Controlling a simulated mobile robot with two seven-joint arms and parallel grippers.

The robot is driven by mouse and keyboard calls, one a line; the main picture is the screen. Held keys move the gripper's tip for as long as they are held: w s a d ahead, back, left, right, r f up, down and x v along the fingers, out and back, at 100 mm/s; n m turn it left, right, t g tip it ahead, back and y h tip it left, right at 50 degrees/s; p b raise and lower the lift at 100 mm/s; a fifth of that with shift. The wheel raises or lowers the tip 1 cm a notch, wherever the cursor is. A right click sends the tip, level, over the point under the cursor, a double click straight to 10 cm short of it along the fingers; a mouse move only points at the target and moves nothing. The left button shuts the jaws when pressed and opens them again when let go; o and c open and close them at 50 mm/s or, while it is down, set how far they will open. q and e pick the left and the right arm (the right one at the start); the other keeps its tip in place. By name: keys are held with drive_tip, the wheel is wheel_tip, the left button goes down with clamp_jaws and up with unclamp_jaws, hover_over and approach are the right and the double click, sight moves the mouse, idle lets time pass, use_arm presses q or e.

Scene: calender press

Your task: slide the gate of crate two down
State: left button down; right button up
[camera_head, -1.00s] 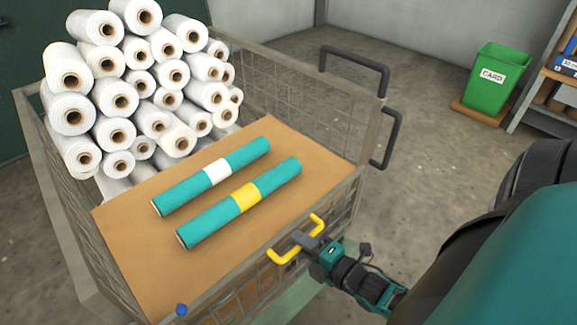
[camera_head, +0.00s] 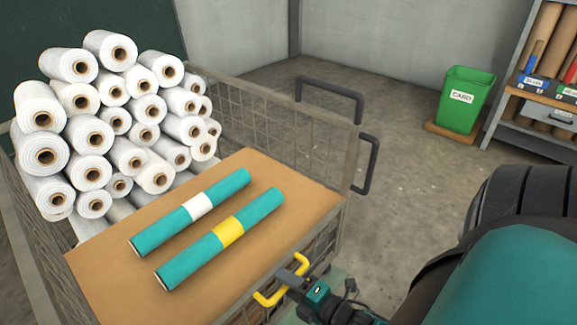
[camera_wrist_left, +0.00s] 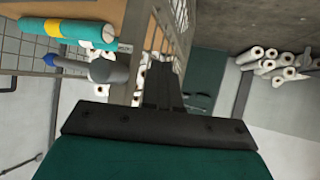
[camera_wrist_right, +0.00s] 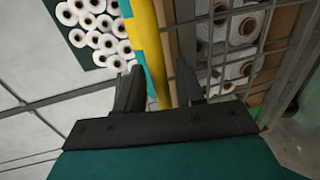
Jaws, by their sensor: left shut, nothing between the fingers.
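A wire-mesh crate (camera_head: 352,165) stands in front of me; no number shows on it. Its yellow handle (camera_head: 265,296) is at the near side, just below the edge of the brown board. My right gripper (camera_head: 298,268) is at the far end of this handle. In the right wrist view the yellow bar (camera_wrist_right: 150,50) runs between the fingers (camera_wrist_right: 157,80); whether they press on it is unclear. The gate itself is largely hidden below the board. My left gripper (camera_wrist_left: 163,85) is shut and empty in the left wrist view, beside the mesh; the head view does not show it.
Two teal rolls, one with a white band (camera_head: 198,206) and one with a yellow band (camera_head: 230,232), lie on the brown board (camera_head: 300,205). White rolls (camera_head: 120,120) are piled behind. A green bin (camera_head: 465,98) and shelf (camera_head: 540,80) stand right; floor between is clear.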

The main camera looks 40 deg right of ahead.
use_arm(q)
drive_tip(key=shift+w, duration=0.1)
